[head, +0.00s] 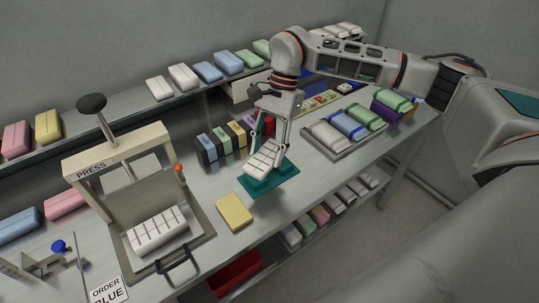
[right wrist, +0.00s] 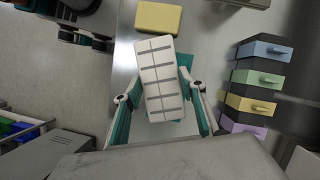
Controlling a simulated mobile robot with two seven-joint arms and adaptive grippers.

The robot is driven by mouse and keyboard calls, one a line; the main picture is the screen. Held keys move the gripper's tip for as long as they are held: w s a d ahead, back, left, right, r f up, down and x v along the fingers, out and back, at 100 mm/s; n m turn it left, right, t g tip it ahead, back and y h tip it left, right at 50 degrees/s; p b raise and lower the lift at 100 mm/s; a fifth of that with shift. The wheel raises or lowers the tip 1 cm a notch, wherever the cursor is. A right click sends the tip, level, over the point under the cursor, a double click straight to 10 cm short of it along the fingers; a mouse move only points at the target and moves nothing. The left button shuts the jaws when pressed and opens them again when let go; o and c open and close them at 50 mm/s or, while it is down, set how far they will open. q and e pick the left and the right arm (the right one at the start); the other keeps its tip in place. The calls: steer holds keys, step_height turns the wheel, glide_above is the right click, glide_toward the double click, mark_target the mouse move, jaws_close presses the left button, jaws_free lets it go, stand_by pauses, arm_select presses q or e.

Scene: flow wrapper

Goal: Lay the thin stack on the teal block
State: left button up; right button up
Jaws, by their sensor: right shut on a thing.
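A thin white stack with dark grid lines (head: 264,158) is between the fingers of my right gripper (head: 268,146), which is shut on it. The stack is tilted in the head view. The flat teal block (head: 277,183) lies on the steel bench under the stack, partly hidden by it. I cannot tell whether the stack touches the block. In the right wrist view the stack (right wrist: 160,78) reaches out beyond the right gripper's fingers (right wrist: 163,112), with a teal edge (right wrist: 185,62) showing behind it. My left gripper is not in view.
A yellow block (head: 234,211) lies left of the teal block. A press (head: 120,158) with another white gridded stack (head: 157,230) stands further left. Small coloured drawers (head: 222,144) stand behind. A tray (head: 345,150) of wrapped packs is at the right.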

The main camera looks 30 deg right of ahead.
steer(key=d+m, duration=0.1)
steer(key=w+m+t+p, duration=0.1)
steer(key=m, duration=0.1)
steer(key=shift+w+d+r+m+y, duration=0.2)
steer(key=shift+d+r+m+y, duration=0.1)
steer(key=shift+d+r, duration=0.1)
steer(key=shift+w+m, duration=0.15)
steer(key=shift+m, duration=0.15)
steer(key=shift+f+b, duration=2.25)
steer(key=shift+f, duration=0.95)
steer(key=shift+f, duration=0.25)
steer(key=o, duration=0.8)
steer(key=v, duration=1.2)
steer(key=shift+d, duration=0.1)
